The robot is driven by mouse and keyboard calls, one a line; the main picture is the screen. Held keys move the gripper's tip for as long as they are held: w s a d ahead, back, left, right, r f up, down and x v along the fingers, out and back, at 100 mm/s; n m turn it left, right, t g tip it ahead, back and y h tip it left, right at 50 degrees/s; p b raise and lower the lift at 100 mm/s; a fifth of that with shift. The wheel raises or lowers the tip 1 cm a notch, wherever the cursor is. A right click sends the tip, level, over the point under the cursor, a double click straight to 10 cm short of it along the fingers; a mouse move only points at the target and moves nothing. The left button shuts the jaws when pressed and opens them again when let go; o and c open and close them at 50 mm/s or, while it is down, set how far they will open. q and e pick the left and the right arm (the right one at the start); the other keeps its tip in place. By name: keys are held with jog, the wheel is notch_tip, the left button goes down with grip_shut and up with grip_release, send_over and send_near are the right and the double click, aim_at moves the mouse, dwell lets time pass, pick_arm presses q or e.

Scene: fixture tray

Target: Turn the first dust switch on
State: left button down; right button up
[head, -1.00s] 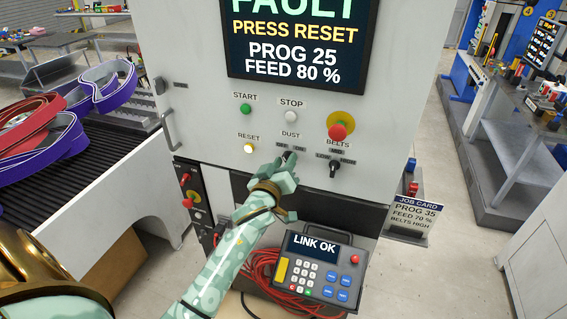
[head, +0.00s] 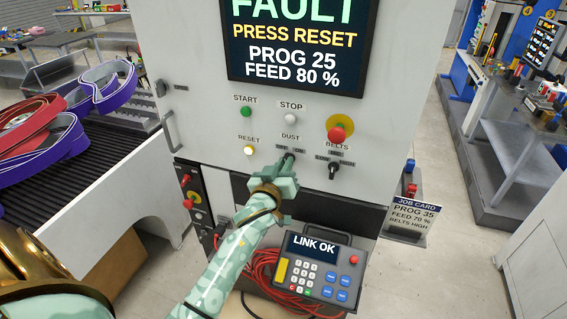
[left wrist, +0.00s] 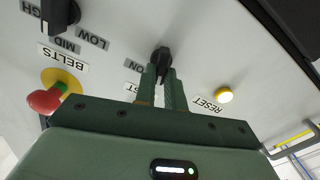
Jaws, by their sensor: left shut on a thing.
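The dust switch is a small black knob (head: 290,157) under the DUST label on the white machine panel. It also shows in the left wrist view (left wrist: 161,57), where its pointer direction is hard to read. My left gripper (head: 288,166) reaches it from below. In the left wrist view the two green fingers (left wrist: 164,82) are shut on the knob. The fingers hide part of the OFF and ON marks beside it.
The black belts switch (head: 334,170) and red emergency button (head: 337,133) are close on the right. The lit yellow reset button (head: 248,150) is on the left. The screen (head: 298,40) reads FAULT, PRESS RESET. A pendant (head: 319,268) reading LINK OK sits below.

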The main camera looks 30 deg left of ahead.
pick_arm(q)
jog(key=shift+w+d+m+p, duration=0.15)
jog(key=shift+m+p, duration=0.35)
jog(key=shift+m, duration=1.8)
jog(key=shift+s+d+m+p, duration=0.15)
jog(key=shift+m+p, duration=0.3)
jog(key=shift+m, duration=1.85)
jog(key=shift+w, duration=0.1)
jog(key=c, duration=1.5)
grip_release()
